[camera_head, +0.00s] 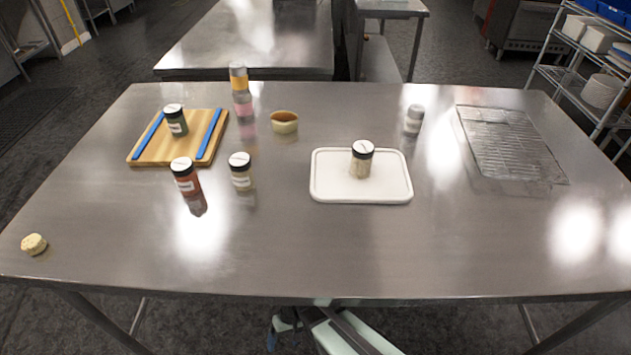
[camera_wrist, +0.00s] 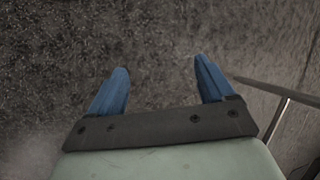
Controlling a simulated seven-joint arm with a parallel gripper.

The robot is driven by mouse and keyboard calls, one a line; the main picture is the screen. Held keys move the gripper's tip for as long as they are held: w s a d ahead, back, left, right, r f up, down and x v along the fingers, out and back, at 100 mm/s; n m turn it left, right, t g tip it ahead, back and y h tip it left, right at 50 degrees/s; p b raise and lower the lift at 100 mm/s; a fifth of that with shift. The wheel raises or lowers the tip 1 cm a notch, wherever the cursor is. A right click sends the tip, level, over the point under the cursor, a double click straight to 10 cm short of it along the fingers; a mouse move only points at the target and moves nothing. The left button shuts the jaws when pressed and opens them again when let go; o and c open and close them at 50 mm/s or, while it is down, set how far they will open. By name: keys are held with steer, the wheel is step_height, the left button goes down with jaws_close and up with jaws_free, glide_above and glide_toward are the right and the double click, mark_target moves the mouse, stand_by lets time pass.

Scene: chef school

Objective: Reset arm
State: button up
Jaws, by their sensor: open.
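My gripper (camera_wrist: 160,84) shows in the wrist view with its two blue fingers spread apart and nothing between them. It points at the dark speckled floor (camera_wrist: 160,40). In the head view, part of my arm (camera_head: 335,330) shows low at the bottom, just in front of the table's near edge and below the tabletop. The fingertips are not clear in that view. No object is in the gripper.
The steel table (camera_head: 270,250) holds a wooden board (camera_head: 147,152) with a jar (camera_head: 175,120), a white board (camera_head: 330,192) with another jar (camera_head: 362,160), several shakers, a bowl (camera_head: 285,123) and a wire rack (camera_head: 510,145). A table leg (camera_wrist: 275,120) stands right of my gripper.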

steer(key=s+d+m, duration=0.1)
steer(key=s+d, duration=0.3)
steer(key=d, duration=0.5)
steer(key=s+d+r+m+g+h, duration=0.1)
steer(key=s+d, duration=0.3)
steer(key=d, duration=0.5)
steer(key=s+d+r+m+h, duration=0.1)
steer(key=s+d+m, duration=0.2)
steer(key=d, duration=0.7)
steer(key=shift+s+r+g, duration=0.15)
steer(key=shift+s+g, duration=0.15)
steer(key=shift+s, duration=0.15)
steer(key=shift+d, duration=0.1)
